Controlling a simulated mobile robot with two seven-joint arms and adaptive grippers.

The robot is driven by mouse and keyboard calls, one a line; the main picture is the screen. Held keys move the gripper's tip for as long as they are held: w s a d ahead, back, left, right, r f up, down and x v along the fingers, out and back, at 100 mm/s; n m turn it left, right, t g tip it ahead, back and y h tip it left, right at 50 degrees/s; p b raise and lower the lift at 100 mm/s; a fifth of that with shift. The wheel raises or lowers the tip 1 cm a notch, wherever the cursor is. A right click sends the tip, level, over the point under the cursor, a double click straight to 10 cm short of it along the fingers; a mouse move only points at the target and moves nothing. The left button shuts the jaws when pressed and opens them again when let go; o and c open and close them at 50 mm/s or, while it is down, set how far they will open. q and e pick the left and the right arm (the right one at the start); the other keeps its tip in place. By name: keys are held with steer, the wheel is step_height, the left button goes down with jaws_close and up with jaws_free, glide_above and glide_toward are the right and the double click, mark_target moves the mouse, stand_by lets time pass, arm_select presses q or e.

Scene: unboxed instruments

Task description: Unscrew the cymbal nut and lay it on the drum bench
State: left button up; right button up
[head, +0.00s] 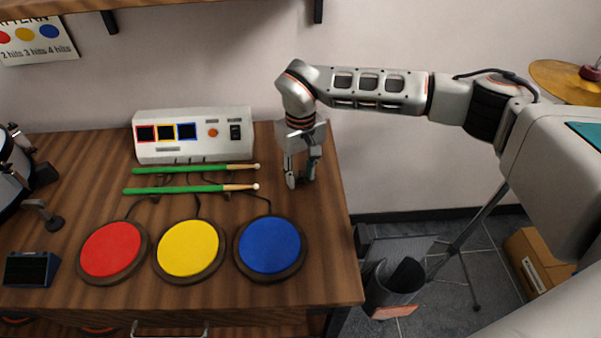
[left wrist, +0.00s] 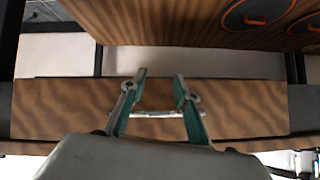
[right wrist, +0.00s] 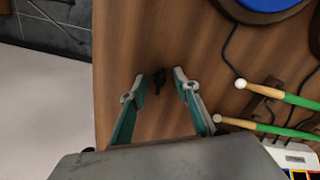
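My right gripper (head: 303,182) points down at the right end of the wooden drum bench (head: 315,255), beside the drumstick tips. In the right wrist view its fingers (right wrist: 161,77) are apart. A small dark piece (right wrist: 159,81), which looks like the cymbal nut, lies on the bench between the fingertips, with gaps on both sides. The brass cymbal (head: 560,82) is at the far right, with a dark red piece (head: 590,73) on top; its very top is cut by the picture edge. My left gripper (left wrist: 160,77) is open and empty in front of a wooden drawer front (left wrist: 60,105).
Red (head: 110,250), yellow (head: 188,248) and blue (head: 270,245) pads lie on the bench. Two green drumsticks (head: 180,189) lie behind them, before a white control box (head: 190,136). A dark bin (head: 395,285) and a cardboard box (head: 535,260) stand right of the bench.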

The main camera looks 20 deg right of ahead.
step_height(320, 180, up, 8)
steer(key=p, duration=0.1)
stand_by(0.5)
steer(key=shift+s+f, duration=0.1)
